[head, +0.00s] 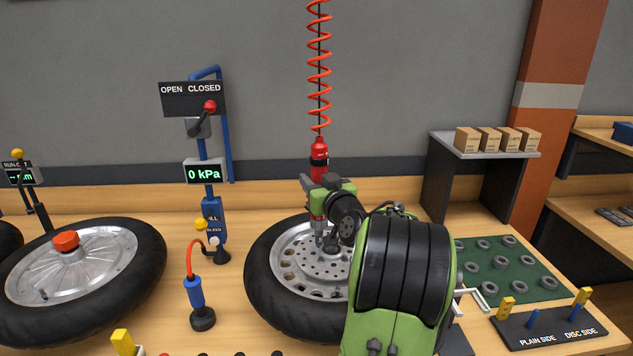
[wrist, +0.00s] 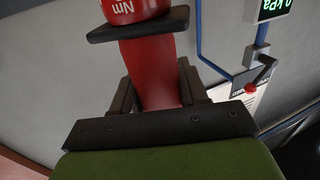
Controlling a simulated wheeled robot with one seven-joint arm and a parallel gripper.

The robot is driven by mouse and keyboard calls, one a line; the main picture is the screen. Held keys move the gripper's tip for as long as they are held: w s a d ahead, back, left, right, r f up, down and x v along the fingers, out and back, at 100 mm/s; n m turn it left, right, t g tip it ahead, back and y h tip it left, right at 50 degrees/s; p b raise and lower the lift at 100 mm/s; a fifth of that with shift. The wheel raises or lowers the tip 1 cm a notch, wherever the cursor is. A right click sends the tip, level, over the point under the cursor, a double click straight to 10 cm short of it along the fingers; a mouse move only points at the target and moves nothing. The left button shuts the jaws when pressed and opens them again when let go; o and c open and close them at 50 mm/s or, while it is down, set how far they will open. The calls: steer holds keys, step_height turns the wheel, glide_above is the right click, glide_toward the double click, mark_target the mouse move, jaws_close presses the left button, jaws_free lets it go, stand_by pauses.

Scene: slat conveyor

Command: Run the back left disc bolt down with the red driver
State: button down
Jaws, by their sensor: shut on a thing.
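The red driver (head: 319,157) hangs upright from a coiled red cord (head: 319,70) in the head view. My gripper (head: 322,184) is shut around its body; the wrist view also shows the red driver (wrist: 150,70) between the dark jaws. The driver's lower end points down at the brake disc (head: 300,262) on the middle wheel (head: 265,295). The disc has several holes. My gripper and arm hide its right part. I cannot tell whether the driver's tip touches a bolt; the back left disc bolt is not clearly visible.
A blue post with a 0 kPa display (head: 205,173) and a red-knobbed lever (head: 209,107) stands left of the driver. A blue-handled tool (head: 196,293) stands on the bench. Another wheel (head: 140,270) lies at left. A green mat (head: 525,278) holds several rings at right.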

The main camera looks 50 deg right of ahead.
mark_target(317, 155)
steer(key=shift+f+b, duration=0.5)
steer(key=shift+b, duration=0.35)
stand_by(0.6)
steer(key=shift+r, duration=0.9)
stand_by(0.7)
steer(key=shift+r+p, duration=1.8)
steer(key=shift+r, duration=1.05)
steer(key=shift+f, duration=0.1)
